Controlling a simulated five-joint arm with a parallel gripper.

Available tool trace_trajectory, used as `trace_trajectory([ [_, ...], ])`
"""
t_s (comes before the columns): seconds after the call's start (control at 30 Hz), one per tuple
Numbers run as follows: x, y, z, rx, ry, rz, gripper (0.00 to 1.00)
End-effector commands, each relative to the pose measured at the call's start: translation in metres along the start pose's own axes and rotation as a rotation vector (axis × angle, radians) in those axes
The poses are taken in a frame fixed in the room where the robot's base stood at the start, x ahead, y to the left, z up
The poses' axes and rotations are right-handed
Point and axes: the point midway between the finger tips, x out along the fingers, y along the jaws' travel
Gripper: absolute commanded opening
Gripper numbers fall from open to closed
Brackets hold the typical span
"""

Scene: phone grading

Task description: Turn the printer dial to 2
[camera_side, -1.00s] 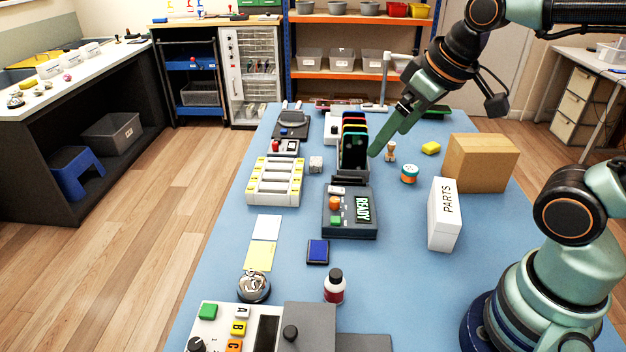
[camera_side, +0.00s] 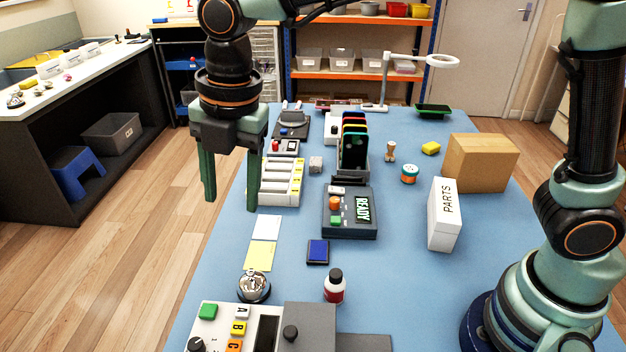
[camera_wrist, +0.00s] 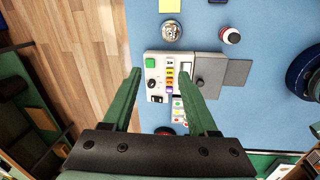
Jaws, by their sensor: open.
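A white panel, likely the printer (camera_side: 222,318), stands at the near edge in the side view, with a green button and coloured keys marked A, B and C. Its black dial (camera_side: 196,345) is cut by the frame's bottom edge; the dial (camera_wrist: 151,83) also shows on the panel's left part in the wrist view. Its setting is too small to read. My gripper (camera_side: 230,203) is open and empty, fingers pointing down, well above the table's left side. In the wrist view the panel shows between and beyond the fingertips (camera_wrist: 160,74).
A grey block (camera_side: 309,327) with a black knob adjoins the panel's right side. A bell (camera_side: 254,287), a red bottle (camera_side: 334,286) and a blue pad (camera_side: 318,251) lie behind it. A dark READY device (camera_side: 349,222) and a phone rack stand farther back.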

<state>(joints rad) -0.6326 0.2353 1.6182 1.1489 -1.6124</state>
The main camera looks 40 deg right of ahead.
Motion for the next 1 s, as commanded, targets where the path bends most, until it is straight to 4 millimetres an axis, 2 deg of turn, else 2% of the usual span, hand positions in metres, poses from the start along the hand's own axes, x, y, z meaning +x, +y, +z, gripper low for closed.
trace_trajectory([
  [0.03, 0.013, 0.011, -0.023, -0.153, 0.009, -0.028, 0.59],
  [0.2, 0.046, 0.029, -0.082, -0.589, 0.040, -0.091, 0.59],
  [0.37, 0.065, 0.034, -0.115, -0.828, 0.061, -0.121, 0.59],
  [0.5, 0.072, 0.034, -0.123, -0.897, 0.068, -0.129, 0.59],
  [0.67, 0.088, 0.031, -0.123, -0.900, 0.069, -0.131, 0.59],
  [1.0, 0.152, 0.022, -0.123, -0.896, 0.069, -0.132, 0.59],
])
